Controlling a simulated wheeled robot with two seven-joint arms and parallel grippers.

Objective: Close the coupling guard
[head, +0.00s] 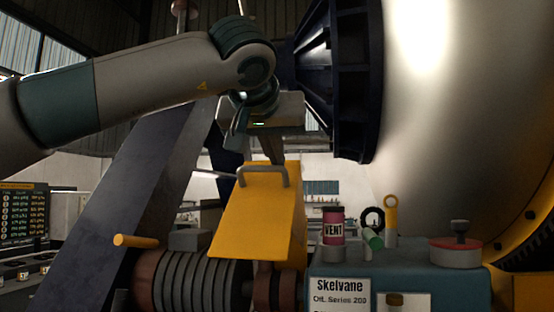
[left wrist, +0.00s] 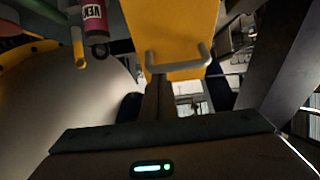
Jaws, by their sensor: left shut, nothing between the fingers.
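The coupling guard (head: 258,222) is a yellow cover standing tilted up beside the ribbed, rust-brown coupling (head: 190,280), whose ribs show uncovered. A grey bar handle (head: 262,171) crosses the guard's upper part. The guard (left wrist: 185,25) and its handle (left wrist: 178,62) also show in the left wrist view. My left gripper (head: 273,158) comes down from above and is shut and empty, its fingers reaching to the handle's level. In the left wrist view its fingers (left wrist: 157,85) end close by the handle; I cannot tell whether they touch. My right gripper is out of view.
A teal Skelvane housing (head: 400,270) at the right carries a VENT canister (head: 333,226), a yellow ring-topped pin (head: 391,215) and a red-based knob (head: 458,245). A dark slanted beam (head: 150,200) stands left of the guard. A large pale vessel (head: 450,120) fills the upper right.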

